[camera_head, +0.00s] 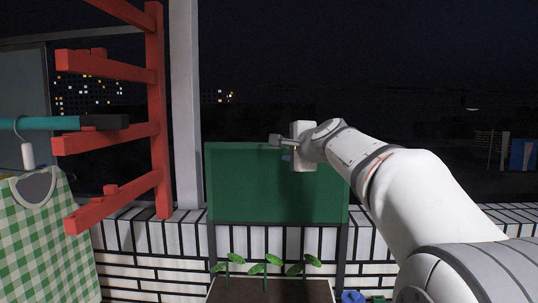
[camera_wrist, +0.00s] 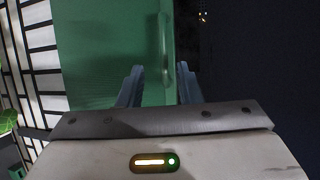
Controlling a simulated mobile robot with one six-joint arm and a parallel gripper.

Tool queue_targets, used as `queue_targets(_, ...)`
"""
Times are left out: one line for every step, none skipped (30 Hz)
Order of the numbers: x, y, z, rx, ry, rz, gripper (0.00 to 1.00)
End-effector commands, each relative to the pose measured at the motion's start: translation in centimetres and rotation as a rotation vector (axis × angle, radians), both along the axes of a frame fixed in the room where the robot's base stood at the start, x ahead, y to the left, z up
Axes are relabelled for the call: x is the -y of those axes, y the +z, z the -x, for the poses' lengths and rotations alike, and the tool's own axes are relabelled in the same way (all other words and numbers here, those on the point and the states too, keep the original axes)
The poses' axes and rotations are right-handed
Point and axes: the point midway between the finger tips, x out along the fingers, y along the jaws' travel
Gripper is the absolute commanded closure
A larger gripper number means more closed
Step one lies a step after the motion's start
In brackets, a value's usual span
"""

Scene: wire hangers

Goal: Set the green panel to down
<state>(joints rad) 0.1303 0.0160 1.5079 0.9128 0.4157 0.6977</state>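The green panel (camera_head: 270,185) stands upright in front of the white tiled wall, held in a dark frame with posts below it. In the wrist view the green panel (camera_wrist: 95,50) fills the left and middle, and a slim green handle (camera_wrist: 167,60) runs along its edge near the dark background. My gripper (camera_head: 274,141) is at the panel's upper edge, right of its middle. In the wrist view my gripper (camera_wrist: 160,80) has its two fingers apart, with the handle's end and panel edge between them. I cannot tell whether they touch.
A planter (camera_head: 270,291) with several green seedlings stands below the panel. A red rack (camera_head: 155,110) and a white post (camera_head: 186,100) are at the left. A green checked garment (camera_head: 45,240) hangs by a teal rod (camera_head: 45,124). A small blue object (camera_head: 352,297) lies at the bottom.

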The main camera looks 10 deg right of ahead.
Motion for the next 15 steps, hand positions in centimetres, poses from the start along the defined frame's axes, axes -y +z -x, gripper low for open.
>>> queue_targets(0.1, 0.2, -0.5, 0.006, -0.005, -0.014, 0.68)
queue_targets(0.0, 0.3, -0.9, 0.007, -0.006, -0.018, 0.68)
queue_targets(-0.1, 0.3, -1.3, 0.009, -0.007, -0.02, 0.68)
queue_targets(-0.2, 0.2, -1.7, 0.008, -0.007, -0.02, 0.68)
queue_targets(-0.3, 0.1, -2.1, 0.007, -0.006, -0.02, 0.68)
queue_targets(-0.5, -0.1, -2.8, 0.005, -0.004, -0.019, 0.68)
queue_targets(-0.6, -0.1, -3.3, 0.006, -0.004, -0.018, 0.68)
queue_targets(-0.7, -0.2, -3.8, 0.006, -0.005, -0.018, 0.68)
queue_targets(-0.8, -0.3, -4.4, 0.007, -0.005, -0.017, 0.68)
queue_targets(-0.9, -0.5, -4.8, 0.006, -0.005, -0.017, 0.68)
queue_targets(-1.0, -0.5, -5.3, 0.006, -0.005, -0.016, 0.68)
queue_targets(-1.1, -0.6, -5.8, 0.006, -0.003, -0.015, 0.68)
queue_targets(-1.2, -0.7, -6.1, 0.006, -0.003, -0.015, 0.68)
queue_targets(-1.3, -0.8, -6.5, 0.006, -0.003, -0.015, 0.68)
queue_targets(-1.3, -0.8, -6.8, 0.007, -0.003, -0.014, 0.68)
